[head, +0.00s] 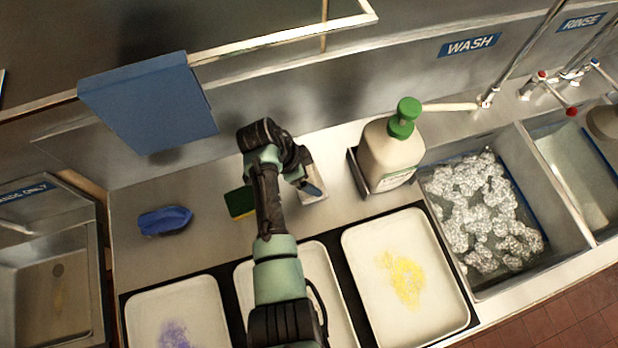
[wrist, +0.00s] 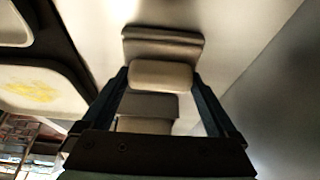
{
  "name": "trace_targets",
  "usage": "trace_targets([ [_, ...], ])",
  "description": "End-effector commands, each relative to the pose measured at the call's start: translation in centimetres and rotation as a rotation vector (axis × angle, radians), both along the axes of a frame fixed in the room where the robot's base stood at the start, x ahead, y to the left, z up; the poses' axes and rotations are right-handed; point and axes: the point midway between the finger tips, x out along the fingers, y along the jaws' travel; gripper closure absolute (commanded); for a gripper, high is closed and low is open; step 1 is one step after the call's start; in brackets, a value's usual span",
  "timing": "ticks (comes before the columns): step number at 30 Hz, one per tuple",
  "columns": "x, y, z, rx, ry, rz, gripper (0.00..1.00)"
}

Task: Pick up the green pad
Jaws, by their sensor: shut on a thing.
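A dark green pad with a yellow edge (head: 240,202) lies on the steel counter in the head view, just left of my arm, which partly hides it. My gripper (head: 312,188) is to the right of the green pad, apart from it, low over the counter. In the wrist view my gripper (wrist: 160,78) has its two fingers on either side of a beige, rounded block (wrist: 160,75) with grey parts. It is shut on this block, not on the green pad. The green pad cannot be made out in the wrist view.
A soap bottle with a green pump (head: 390,155) stands right of my gripper. A blue cloth-like item (head: 165,220) lies at left. Pale trays (head: 360,235) line the front, one behind my arm. A sink with crumpled foil-like lumps (head: 480,205) is at right.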

Motion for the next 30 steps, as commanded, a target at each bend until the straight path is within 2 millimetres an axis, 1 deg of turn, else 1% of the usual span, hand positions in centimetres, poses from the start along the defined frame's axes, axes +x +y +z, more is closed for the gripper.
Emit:
trace_targets([
  [1, 0.0, 0.0, 0.0, 0.000, 0.000, 0.000, 0.63],
  [3, 0.0, 0.0, 0.0, 0.000, -0.001, 0.000, 0.73],
  [8, 0.0, 0.0, 0.1, 0.000, -0.001, 0.000, 0.73],
  [11, 0.1, 0.0, 0.6, -0.001, -0.001, 0.000, 0.73],
  [14, 0.1, 0.0, 1.7, 0.000, -0.004, -0.001, 0.73],
  [24, 0.1, 0.0, 7.8, 0.000, -0.005, 0.000, 0.73],
  [27, 0.1, 0.0, 9.1, 0.000, -0.003, 0.000, 0.73],
  [30, 0.1, 0.0, 9.8, 0.000, -0.002, 0.000, 0.73],
])
